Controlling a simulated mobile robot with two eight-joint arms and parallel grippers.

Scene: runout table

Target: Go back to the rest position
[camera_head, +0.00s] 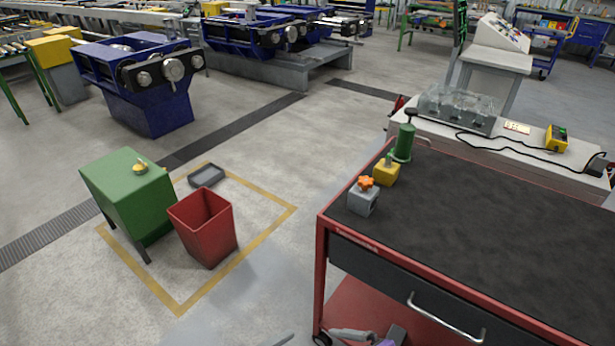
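Neither gripper can be made out in the head view. A thin grey sliver (285,340) shows at the bottom edge, too little to tell what it is. A grey and purple shape (370,336) is cut off at the bottom edge, in front of or on the red lower shelf of the cart; I cannot tell whether it is part of me. The cart (470,215) has a dark mat top and a drawer. A grey block with an orange knob (363,196), a yellow block (386,172) and a green cylinder (403,142) stand at its far left corner.
A green cabinet (125,195), a red bin (204,228) and a grey tray (206,176) stand within a yellow floor outline left of the cart. A white bench (480,145) with a cable stands behind the cart. Blue machines (135,85) are farther back. Floor between bin and cart is clear.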

